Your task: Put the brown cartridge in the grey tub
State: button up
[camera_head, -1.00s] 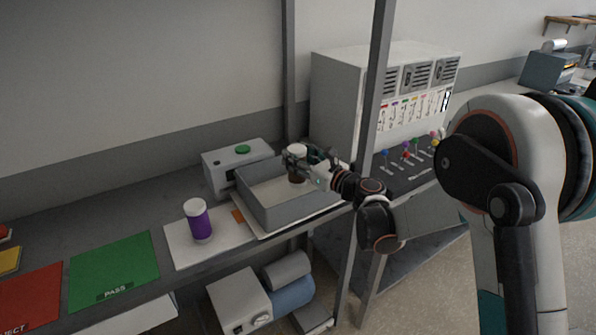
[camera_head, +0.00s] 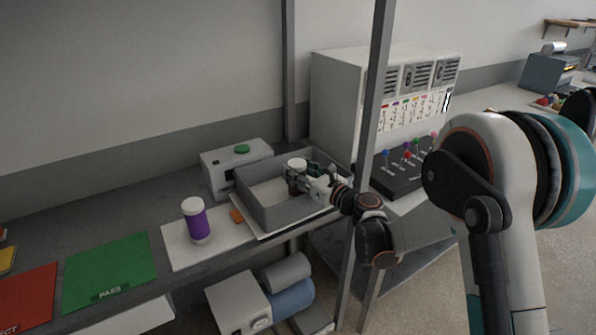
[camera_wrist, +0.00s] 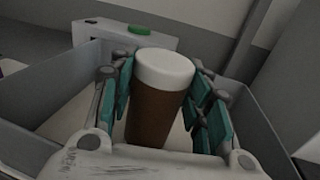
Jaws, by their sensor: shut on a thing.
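The brown cartridge (camera_wrist: 156,108) has a white cap and stands upright between my gripper's teal finger pads in the wrist view. My gripper (camera_head: 298,178) is shut on it. In the head view the cartridge's white cap (camera_head: 296,163) shows above the fingers, and its lower body is partly hidden by them and by the tub. The grey tub (camera_head: 262,215) is a rectangular open box on the bench. Gripper and cartridge are inside the outline of its opening, low between the walls. I cannot tell whether the cartridge's base touches the tub floor.
A purple cartridge (camera_head: 197,222) with a white cap stands left of the tub on a white sheet. A grey box with a green button (camera_head: 240,150) is behind the tub. A metal post (camera_head: 372,110) rises to the right. A green PASS mat (camera_head: 112,268) lies left.

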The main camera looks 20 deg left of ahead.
jog(key=o, duration=1.2)
jog(key=shift+r+p, duration=0.25)
jog(key=shift+p, duration=0.05)
jog(key=shift+r+p+v, duration=0.15)
jog(key=shift+p+v, duration=0.55)
jog(key=shift+v, duration=2.3)
jog(key=shift+r+p+v, duration=0.2)
jog(key=shift+p+v, duration=0.45)
jog(key=shift+v, duration=2.35)
